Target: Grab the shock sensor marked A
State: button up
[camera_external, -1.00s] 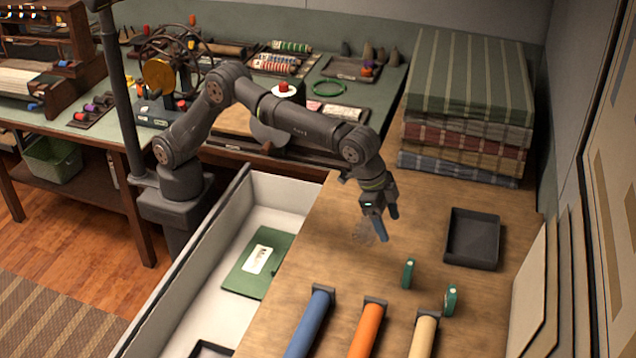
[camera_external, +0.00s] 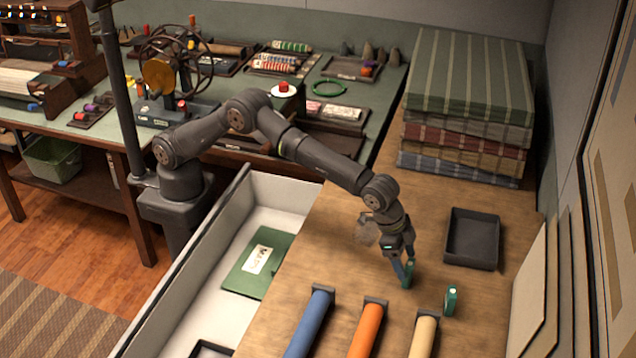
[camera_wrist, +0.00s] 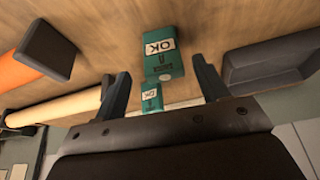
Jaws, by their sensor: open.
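Two small upright green sensors stand on the wooden table. The nearer sensor (camera_external: 408,278) is at my gripper (camera_external: 405,266), whose fingers come down around its upper part. In the wrist view this sensor (camera_wrist: 166,58) appears larger, with a white OK label, between the open fingers (camera_wrist: 160,76). I cannot tell whether the fingers touch it. The other sensor (camera_external: 451,299) stands apart to the right; in the wrist view it is smaller (camera_wrist: 151,98), also with an OK label. I cannot read with certainty which is marked A.
An empty black tray (camera_external: 473,262) lies behind the sensors. Blue (camera_external: 311,325), orange (camera_external: 366,330) and cream (camera_external: 424,335) rolls lie at the front. Folded fabrics (camera_external: 465,130) are stacked at the back. Bare table lies left of my gripper.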

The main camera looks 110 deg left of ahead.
aim_at(409, 269)
jog(key=x, duration=0.4)
jog(key=shift+a+f, duration=0.1)
jog(key=shift+a, duration=0.1)
jog(key=c, duration=1.1)
